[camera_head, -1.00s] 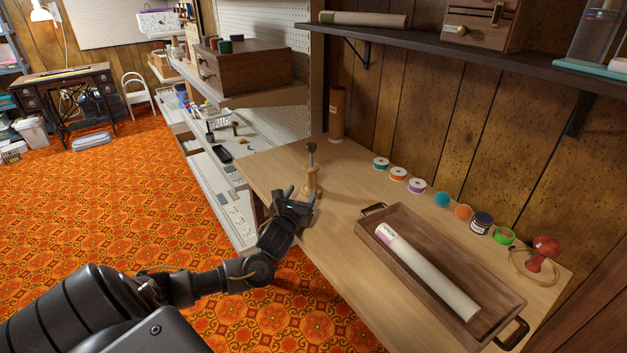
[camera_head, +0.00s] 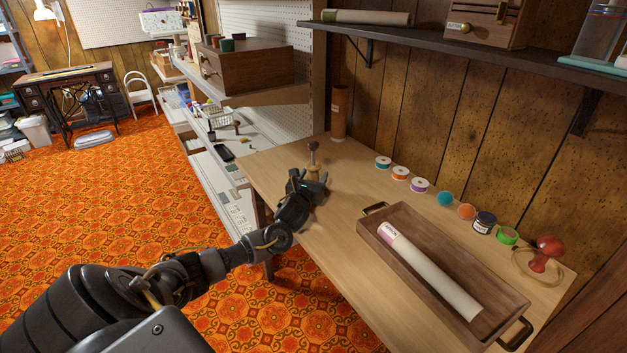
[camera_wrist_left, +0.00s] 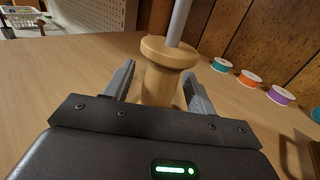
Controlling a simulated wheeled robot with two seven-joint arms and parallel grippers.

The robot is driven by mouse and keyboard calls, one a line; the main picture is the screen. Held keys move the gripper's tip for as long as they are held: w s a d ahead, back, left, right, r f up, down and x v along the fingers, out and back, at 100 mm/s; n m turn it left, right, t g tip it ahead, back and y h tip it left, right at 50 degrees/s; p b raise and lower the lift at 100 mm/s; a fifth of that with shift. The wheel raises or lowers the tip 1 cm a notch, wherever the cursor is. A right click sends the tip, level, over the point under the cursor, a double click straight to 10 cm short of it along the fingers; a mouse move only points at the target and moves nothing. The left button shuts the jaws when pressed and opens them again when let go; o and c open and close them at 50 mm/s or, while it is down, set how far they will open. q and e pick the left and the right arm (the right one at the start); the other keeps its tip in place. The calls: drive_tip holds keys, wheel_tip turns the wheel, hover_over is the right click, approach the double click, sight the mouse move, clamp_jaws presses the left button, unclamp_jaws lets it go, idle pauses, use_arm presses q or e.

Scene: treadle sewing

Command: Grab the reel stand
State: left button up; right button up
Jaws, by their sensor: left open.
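The reel stand is a pale wooden turned base with a thin grey rod and a dark knob on top. It stands upright on the table near its left end, and its knob and rod (camera_head: 312,152) show above my gripper in the head view. My left gripper (camera_head: 312,180) is open in front of it and hides most of the base. In the left wrist view the wooden base (camera_wrist_left: 160,80) stands between the two open fingers of my left gripper (camera_wrist_left: 158,88). I cannot tell whether either finger touches it. My right gripper is not in view.
A wooden tray (camera_head: 408,290) with a rolled white tube lies to the right on the table (camera_head: 345,220). Several thread spools (camera_head: 420,185) line the wall side. A brown cylinder (camera_head: 338,112) stands behind the stand. A shelf (camera_head: 450,48) hangs above.

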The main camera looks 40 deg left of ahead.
sight(311, 171)
use_arm(q)
drive_tip(key=shift+c, duration=0.5)
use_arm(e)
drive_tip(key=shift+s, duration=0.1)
use_arm(q)
drive_tip(key=c, duration=1)
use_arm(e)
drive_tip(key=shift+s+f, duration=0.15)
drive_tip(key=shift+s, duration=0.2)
use_arm(q)
drive_tip(key=shift+r, duration=0.2)
